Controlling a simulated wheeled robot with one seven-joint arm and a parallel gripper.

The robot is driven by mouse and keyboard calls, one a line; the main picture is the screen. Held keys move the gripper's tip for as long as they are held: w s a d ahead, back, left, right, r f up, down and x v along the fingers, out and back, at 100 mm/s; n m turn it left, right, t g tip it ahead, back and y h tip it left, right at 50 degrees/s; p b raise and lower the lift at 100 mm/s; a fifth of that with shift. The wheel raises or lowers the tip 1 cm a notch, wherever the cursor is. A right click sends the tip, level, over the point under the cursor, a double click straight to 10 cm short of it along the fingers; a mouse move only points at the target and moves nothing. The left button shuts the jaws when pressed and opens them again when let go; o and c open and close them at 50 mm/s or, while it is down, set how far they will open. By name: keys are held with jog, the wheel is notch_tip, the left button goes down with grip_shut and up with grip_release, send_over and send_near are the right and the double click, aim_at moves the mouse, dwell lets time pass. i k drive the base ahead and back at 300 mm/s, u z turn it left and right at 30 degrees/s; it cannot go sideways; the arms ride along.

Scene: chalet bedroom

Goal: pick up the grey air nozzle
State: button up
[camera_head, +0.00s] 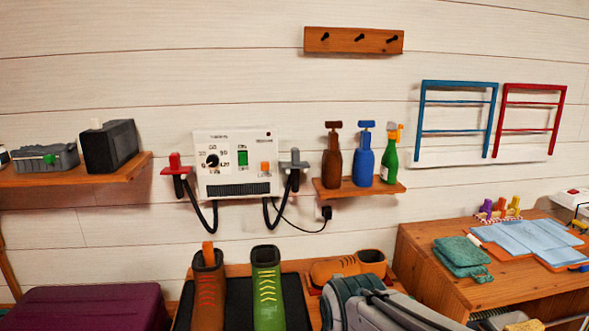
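The grey air nozzle (294,163) sits at the right side of a white wall-mounted control box (236,164), with a black hose hanging below it. A red nozzle (175,168) sits at the box's left side, with a similar black hose. Both nozzles appear seated in holders, though the exact fit is too small to tell. Part of my grey arm (375,304) shows at the bottom, right of centre, well below the nozzle. My gripper's fingers are not visible.
Below the box stand brown (209,288) and green boots (266,287) on a dark mat, beside orange shoes (345,268). A shelf (361,192) with several bottles is right of the nozzle. A wooden desk (420,254) stands at right, a purple padded top (88,307) at lower left.

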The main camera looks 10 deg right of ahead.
aim_at(296, 164)
jog(key=z, duration=0.15)
jog(key=i, duration=1)
